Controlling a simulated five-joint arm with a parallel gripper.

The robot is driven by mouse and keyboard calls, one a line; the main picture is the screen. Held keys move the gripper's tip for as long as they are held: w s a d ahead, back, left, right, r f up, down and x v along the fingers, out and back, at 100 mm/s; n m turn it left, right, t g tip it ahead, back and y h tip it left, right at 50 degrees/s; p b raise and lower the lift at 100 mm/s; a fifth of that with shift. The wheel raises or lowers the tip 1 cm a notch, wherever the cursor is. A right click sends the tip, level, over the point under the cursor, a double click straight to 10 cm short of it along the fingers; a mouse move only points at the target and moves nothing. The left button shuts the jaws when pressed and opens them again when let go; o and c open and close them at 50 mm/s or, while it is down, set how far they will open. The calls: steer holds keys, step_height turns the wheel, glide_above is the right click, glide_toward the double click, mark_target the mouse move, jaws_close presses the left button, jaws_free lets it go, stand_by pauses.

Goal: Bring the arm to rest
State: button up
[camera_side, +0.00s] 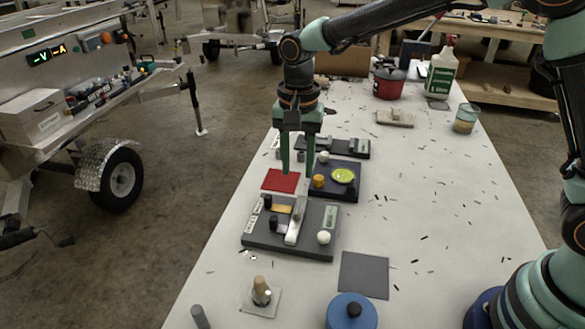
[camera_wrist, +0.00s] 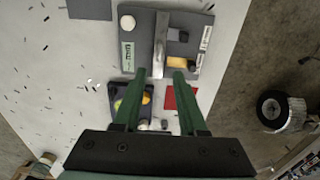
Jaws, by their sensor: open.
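My gripper (camera_side: 298,172) points down over the white table, with its two green fingers apart and nothing between them. In the side view it is above the area between a red square (camera_side: 281,181) and a dark blue block (camera_side: 335,193) that bears a yellow-green dish (camera_side: 343,176). In the wrist view the open fingers (camera_wrist: 159,74) spread below a grey board (camera_wrist: 150,50), with the red square (camera_wrist: 187,98) partly behind the right finger. How high the fingertips are above the table is hard to tell.
The grey board (camera_side: 262,241) with a metal bar and knobs lies nearer the camera. A wooden peg (camera_side: 261,290), a dark grey square (camera_side: 364,275) and a blue round container (camera_side: 352,314) are in front. A red pot (camera_side: 389,84), white jug (camera_side: 441,75) and tin (camera_side: 465,119) stand farther back.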

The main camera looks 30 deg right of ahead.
steer(key=shift+r, duration=0.95)
steer(key=shift+d, duration=0.1)
steer(key=s+d+r+n+t, duration=0.2)
steer(key=s+d+r+n, duration=0.2)
steer(key=s+d, duration=0.3)
steer(key=s+d+r+n+t, duration=0.3)
steer(key=s+d+r+n, duration=0.1)
steer(key=s+d, duration=0.3)
steer(key=shift+s+d+n+t, duration=0.15)
steer(key=shift+d+n+t, duration=0.25)
steer(key=shift+d, duration=0.8)
